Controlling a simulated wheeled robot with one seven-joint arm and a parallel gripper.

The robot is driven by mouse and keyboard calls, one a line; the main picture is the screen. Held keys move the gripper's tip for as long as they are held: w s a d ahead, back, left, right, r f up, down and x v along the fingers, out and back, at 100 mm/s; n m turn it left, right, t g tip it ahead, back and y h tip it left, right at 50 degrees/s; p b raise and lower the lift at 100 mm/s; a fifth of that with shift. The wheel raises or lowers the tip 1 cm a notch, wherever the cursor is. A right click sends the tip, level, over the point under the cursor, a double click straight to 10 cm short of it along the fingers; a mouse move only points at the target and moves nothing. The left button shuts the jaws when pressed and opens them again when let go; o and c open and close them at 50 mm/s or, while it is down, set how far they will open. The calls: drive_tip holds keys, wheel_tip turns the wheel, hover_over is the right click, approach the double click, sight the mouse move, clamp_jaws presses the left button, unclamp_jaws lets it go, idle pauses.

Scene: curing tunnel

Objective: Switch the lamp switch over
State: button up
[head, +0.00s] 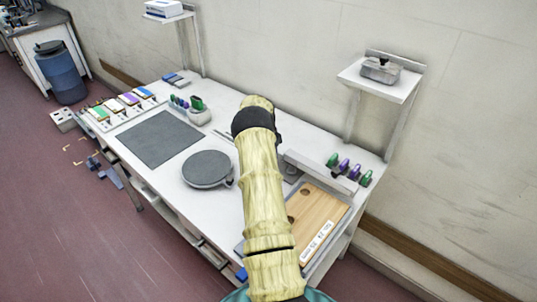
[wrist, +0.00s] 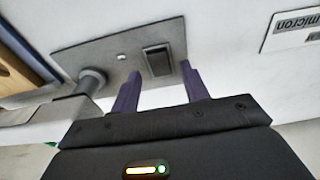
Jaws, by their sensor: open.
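In the wrist view a dark rocker switch (wrist: 158,62) sits on a grey plate (wrist: 105,48). A small pale square (wrist: 121,57), perhaps an indicator, is to its left on the same plate. My gripper (wrist: 160,70) is open and empty. Its two purple fingers point at the plate, one on each side of the switch in the picture. I cannot tell whether the fingertips touch the plate. In the head view my arm hides the gripper and the switch. No lamp can be made out for certain.
A grey round post (wrist: 92,80) stands left of the switch, near the left finger. On the white bench are a round grey disc (head: 206,168), a dark mat (head: 159,138), a wooden board (head: 318,215) and several green and purple pegs (head: 344,166). A wall shelf (head: 395,86) is at right.

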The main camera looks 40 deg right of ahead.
wheel_tip(320, 180, up, 15)
drive_tip(key=a+b, duration=0.2)
drive_tip(key=shift+r, duration=0.2)
drive_tip(key=shift+a, duration=0.1)
idle(0.3)
drive_tip(key=s+a+r+n+t, duration=0.15)
drive_tip(key=a+n, duration=0.25)
drive_tip(key=a, duration=0.9)
drive_tip(key=s+a+r+n, duration=0.15)
drive_tip(key=a+n, duration=0.35)
drive_tip(key=a, duration=0.9)
drive_tip(key=s+a+f+n+y, duration=0.1)
drive_tip(key=s+a+f+n, duration=0.2)
drive_tip(key=s+a+n, duration=0.5)
drive_tip(key=s+a+t, duration=0.1)
drive_tip(key=s+a, duration=0.7)
drive_tip(key=s, duration=0.1)
drive_tip(key=shift+s+a+f+y, duration=0.15)
drive_tip(key=shift+a+f+y, duration=0.05)
drive_tip(key=shift+a+y, duration=0.15)
drive_tip(key=shift+d, duration=0.1)
